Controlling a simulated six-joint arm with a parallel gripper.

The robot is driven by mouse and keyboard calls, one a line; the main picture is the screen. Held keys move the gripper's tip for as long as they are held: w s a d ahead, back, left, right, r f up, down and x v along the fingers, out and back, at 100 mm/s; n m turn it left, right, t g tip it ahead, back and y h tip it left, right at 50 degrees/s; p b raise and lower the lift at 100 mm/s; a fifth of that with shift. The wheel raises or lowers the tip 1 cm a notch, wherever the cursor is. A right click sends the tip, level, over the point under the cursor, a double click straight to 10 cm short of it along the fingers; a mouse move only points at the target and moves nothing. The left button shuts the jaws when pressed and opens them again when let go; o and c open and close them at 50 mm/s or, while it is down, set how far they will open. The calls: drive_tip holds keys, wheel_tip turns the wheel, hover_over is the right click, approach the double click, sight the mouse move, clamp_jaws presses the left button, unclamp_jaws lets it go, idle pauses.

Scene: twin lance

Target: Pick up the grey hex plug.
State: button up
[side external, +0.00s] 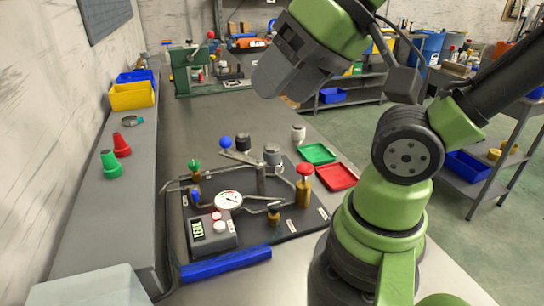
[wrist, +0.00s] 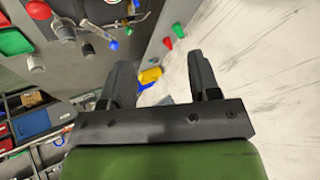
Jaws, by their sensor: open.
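A small light-grey plug (side external: 299,134) stands on the bench behind the board, near the green tray. It also shows in the wrist view (wrist: 36,63) at the upper left. It best fits the grey hex plug, but I cannot make out its hex shape. My gripper (side external: 278,82) is high above the bench, beyond the board, tilted and well apart from the plug. In the wrist view my gripper (wrist: 160,64) has its two fingers spread, with nothing between them.
The dark board (side external: 290,222) carries a gauge (side external: 229,200), pipes, valves and several knobs. A green tray (side external: 318,153) and a red tray (side external: 337,177) lie beside it. A blue bar (side external: 226,263) lies in front. Red and green cones (side external: 110,163) stand on the left ledge.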

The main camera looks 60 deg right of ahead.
drive_tip(key=o, duration=0.4)
drive_tip(key=shift+w, duration=0.1)
drive_tip(key=m+g+h, duration=0.2)
drive_tip(key=m+g, duration=0.5)
drive_tip(key=m, duration=2.4)
hover_over(272, 146)
drive_tip(key=f, duration=1.6)
drive_tip(key=shift+w, duration=0.25)
drive_tip(key=shift+m, duration=0.5)
drive_tip(key=f, duration=0.4)
drive_tip(key=shift+s+d+f, duration=0.1)
drive_tip(key=shift+d+f, duration=0.1)
drive_tip(key=shift+s+a+f, duration=0.1)
drive_tip(key=shift+a+f, duration=0.05)
drive_tip(key=shift+f, duration=1.4)
drive_tip(key=shift+s+a+f, duration=0.1)
drive_tip(key=shift+a+f, duration=0.05)
drive_tip(key=shift+f, duration=1.4)
